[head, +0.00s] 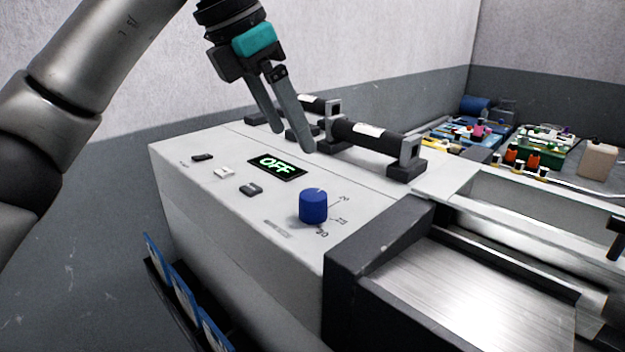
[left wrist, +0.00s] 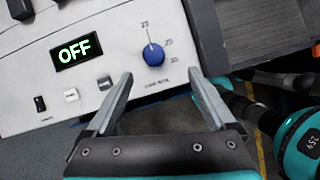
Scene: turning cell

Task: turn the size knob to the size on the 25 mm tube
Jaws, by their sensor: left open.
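The blue size knob (head: 313,206) stands on the white sloped panel, with marks that look like 20, 25 and 30 on its right. In the left wrist view the knob (left wrist: 153,54) has a light pointer line that seems to face the 20 mark. A black tube (head: 365,139) with a white label lies in holders on top of the machine, and another tube (head: 318,104) lies behind it. The label print is too small to read. My left gripper (head: 294,142) is open and empty, above the panel and apart from the knob.
A green OFF display (head: 277,167) and several small buttons (head: 223,173) are left of the knob. A dark-edged metal bed (head: 470,290) lies to the right. Blue-edged cards (head: 184,296) hang at the front left. Trays of coloured parts (head: 535,150) stand behind right.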

